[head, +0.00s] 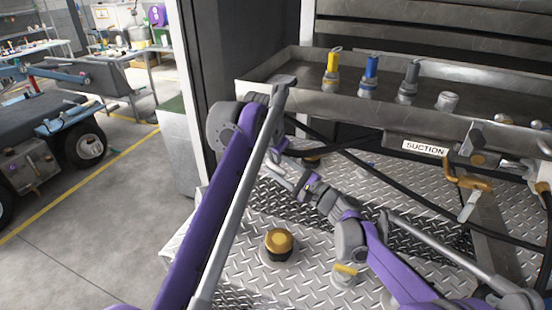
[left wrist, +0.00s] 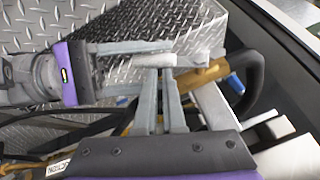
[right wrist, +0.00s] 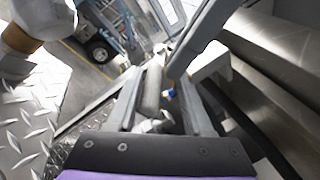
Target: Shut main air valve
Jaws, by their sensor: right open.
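A brass valve body (left wrist: 205,74) with a pale grey lever (left wrist: 178,60) shows in the left wrist view. The lever also appears in the right wrist view (right wrist: 153,88), lying between the fingers of my right gripper (right wrist: 160,78). That gripper is open, one finger on each side of the lever; contact is unclear. In the head view my right gripper (head: 281,168) reaches toward the front-left of the machine, where the valve is mostly hidden by my arms. My left gripper (left wrist: 160,70) has its narrow-set fingertips close to the lever; whether they hold it is unclear.
A black hose (left wrist: 258,75) and a blue fitting (left wrist: 236,83) are beside the valve. Diamond-plate decking (head: 320,265) with a yellow-topped cap (head: 279,242) lies below. A metal tray (head: 310,95) and the SUCTION label (head: 424,147) are behind. My two arms are close together.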

